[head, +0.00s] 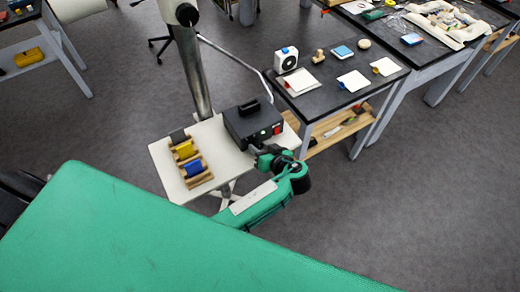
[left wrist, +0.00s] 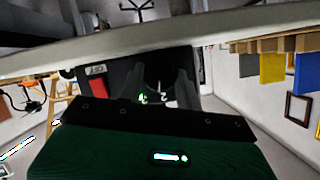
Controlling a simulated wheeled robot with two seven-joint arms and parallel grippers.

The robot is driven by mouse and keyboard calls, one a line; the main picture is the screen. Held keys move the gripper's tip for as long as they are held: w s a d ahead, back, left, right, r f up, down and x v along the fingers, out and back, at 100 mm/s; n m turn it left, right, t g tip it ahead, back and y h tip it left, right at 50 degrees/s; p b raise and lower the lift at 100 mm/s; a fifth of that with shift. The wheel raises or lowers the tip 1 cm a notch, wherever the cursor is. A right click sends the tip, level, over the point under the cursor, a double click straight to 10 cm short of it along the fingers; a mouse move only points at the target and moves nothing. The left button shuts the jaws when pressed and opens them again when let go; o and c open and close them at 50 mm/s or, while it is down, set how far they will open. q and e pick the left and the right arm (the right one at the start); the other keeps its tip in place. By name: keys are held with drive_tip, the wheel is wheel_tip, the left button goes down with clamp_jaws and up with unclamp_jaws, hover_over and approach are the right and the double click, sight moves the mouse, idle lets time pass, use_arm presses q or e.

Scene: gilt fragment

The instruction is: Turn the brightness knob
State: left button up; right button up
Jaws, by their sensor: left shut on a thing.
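A black box (head: 252,118) with a handle on top stands on a small white table. Its front panel (left wrist: 122,82) also shows in the left wrist view, with a red switch (left wrist: 97,92) and small lit marks. My left gripper (head: 254,148) is at the front of this box. In the left wrist view, its dark fingers (left wrist: 163,82) reach the panel and are shut on a small dark part there, in the place of the knob. The fingers mostly hide the knob, and its setting cannot be read. My right gripper is in neither view.
A wooden rack (head: 194,180) with yellow and blue blocks sits left of the box on the white table (head: 218,158). A metal post (head: 196,80) rises behind. A dark bench (head: 330,100) with small objects stands to the right.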

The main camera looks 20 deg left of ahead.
use_arm(q)
drive_tip(key=shift+m+g+y, duration=0.3)
drive_tip(key=shift+m, duration=0.3)
idle(0.3)
drive_tip(key=o, duration=1)
